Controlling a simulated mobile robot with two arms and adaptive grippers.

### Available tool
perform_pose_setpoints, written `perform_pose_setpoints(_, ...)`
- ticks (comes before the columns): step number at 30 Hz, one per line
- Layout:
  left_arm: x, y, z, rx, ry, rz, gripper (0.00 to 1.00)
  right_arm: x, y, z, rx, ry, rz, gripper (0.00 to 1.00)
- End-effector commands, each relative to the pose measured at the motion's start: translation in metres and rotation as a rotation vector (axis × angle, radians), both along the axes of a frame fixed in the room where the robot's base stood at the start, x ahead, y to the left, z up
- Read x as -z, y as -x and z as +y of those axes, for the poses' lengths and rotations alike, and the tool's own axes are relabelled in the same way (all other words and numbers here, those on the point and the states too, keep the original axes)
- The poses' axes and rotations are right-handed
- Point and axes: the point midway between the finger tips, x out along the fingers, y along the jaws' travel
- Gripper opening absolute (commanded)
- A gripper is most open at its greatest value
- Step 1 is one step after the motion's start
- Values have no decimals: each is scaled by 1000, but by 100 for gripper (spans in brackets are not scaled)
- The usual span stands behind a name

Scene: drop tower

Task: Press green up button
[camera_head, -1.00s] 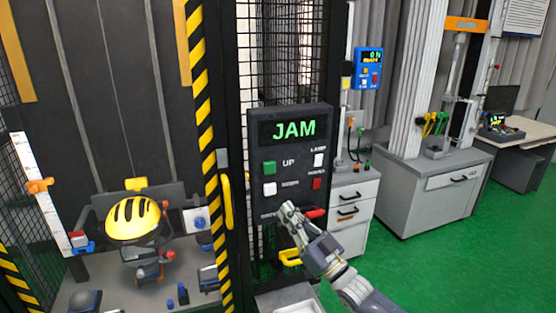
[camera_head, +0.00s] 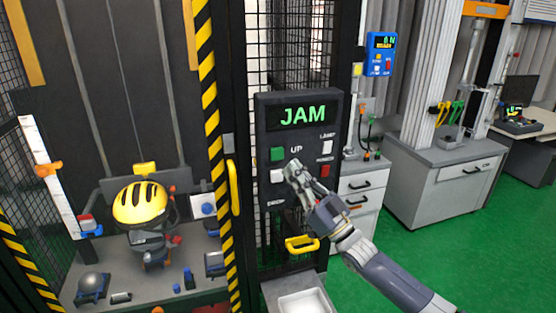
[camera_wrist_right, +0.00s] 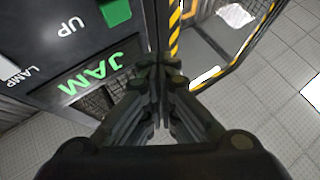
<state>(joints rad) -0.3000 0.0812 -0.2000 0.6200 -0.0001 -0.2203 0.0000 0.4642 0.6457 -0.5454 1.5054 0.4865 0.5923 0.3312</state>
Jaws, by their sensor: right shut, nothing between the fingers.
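The green UP button (camera_head: 278,154) is on the dark control panel (camera_head: 262,130), under a display (camera_head: 302,115) that reads JAM. A white button (camera_head: 278,176) sits below it. My right gripper (camera_head: 292,166) is shut and empty in front of the panel, just below and right of the green button. I cannot tell from the head view how far the fingertips are from the panel. In the right wrist view the green button (camera_wrist_right: 115,11) shows at the top, left of the shut fingertips (camera_wrist_right: 158,62), and is apart from them. My left gripper is not in view.
A red button (camera_head: 325,171) and a white button (camera_head: 327,147) are on the panel's right side. A yellow handle (camera_head: 301,244) and a white tray (camera_head: 302,304) are below. A striped post (camera_head: 209,90) stands left, beside a yellow helmet (camera_head: 140,203).

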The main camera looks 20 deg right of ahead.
Motion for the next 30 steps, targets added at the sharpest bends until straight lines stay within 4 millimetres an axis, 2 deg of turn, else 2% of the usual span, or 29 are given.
perform_pose_setpoints(1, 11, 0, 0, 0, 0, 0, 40, 3, -8, 1, 0, 0, -4, 0)
perform_pose_setpoints(3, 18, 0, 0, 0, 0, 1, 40, 5, -19, 1, 0, 0, -3, 0)
perform_pose_setpoints(12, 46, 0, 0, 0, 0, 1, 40, 4, -54, 2, 0, 1, -2, 0)
perform_pose_setpoints(18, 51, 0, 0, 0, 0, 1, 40, 1, -62, 2, 1, 1, 0, 0)
perform_pose_setpoints(30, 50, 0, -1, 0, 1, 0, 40, 0, -62, 2, 0, 0, 0, 0)
